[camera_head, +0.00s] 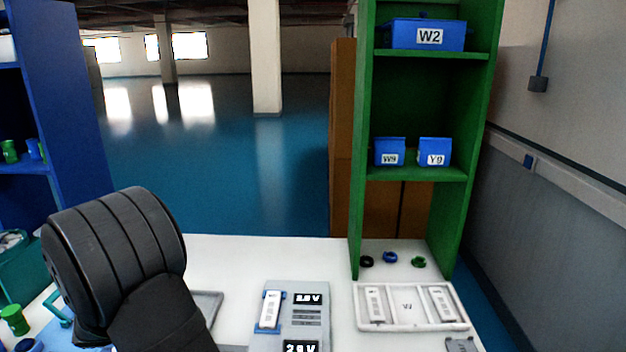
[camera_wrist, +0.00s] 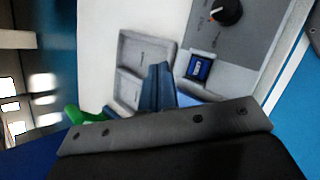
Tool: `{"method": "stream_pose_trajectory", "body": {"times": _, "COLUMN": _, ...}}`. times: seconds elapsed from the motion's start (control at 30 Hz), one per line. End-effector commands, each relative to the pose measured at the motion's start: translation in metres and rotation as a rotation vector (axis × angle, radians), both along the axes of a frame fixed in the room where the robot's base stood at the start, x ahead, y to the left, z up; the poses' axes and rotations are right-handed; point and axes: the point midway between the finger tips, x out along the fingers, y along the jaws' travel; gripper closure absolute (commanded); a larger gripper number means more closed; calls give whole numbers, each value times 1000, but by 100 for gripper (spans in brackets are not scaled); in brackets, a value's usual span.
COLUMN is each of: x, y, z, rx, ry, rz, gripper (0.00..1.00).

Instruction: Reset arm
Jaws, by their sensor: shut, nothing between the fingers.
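My arm (camera_head: 115,262) shows as a black, ribbed link at the lower left of the head view, raised above the white table (camera_head: 233,262). The end of the arm is not visible there. In the wrist view, my gripper (camera_wrist: 158,70) shows as blue fingers close together above a dark grey mounting bar. The fingers are shut with nothing between them. They point toward a pale grey tray with compartments (camera_wrist: 127,50) and a grey panel (camera_wrist: 262,25) with a black knob (camera_wrist: 226,12). I cannot tell how far the fingers are from these.
A grey device (camera_head: 292,318) with displays stands front centre. A white tray (camera_head: 410,325) with labelled pieces lies right of it. Small rings (camera_head: 390,257) lie behind the tray. A green shelf (camera_head: 361,150) holds blue boxes (camera_head: 428,35). A blue shelf (camera_head: 62,100) stands left.

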Motion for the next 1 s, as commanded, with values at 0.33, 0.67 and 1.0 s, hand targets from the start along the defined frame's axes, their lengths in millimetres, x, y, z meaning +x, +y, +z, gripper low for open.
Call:
{"method": "stream_pose_trajectory", "body": {"times": 0.33, "x": 0, "y": -1, "z": 17, "rx": 1, "ry": 3, "rz": -3, "gripper": 100}}
{"method": "stream_pose_trajectory", "body": {"times": 0.67, "x": 0, "y": 0, "z": 3, "rx": -2, "ry": 3, "rz": 1, "gripper": 100}}
{"method": "stream_pose_trajectory", "body": {"times": 1.0, "x": 0, "y": 1, "z": -27, "rx": 3, "ry": -2, "rz": -1, "gripper": 100}}
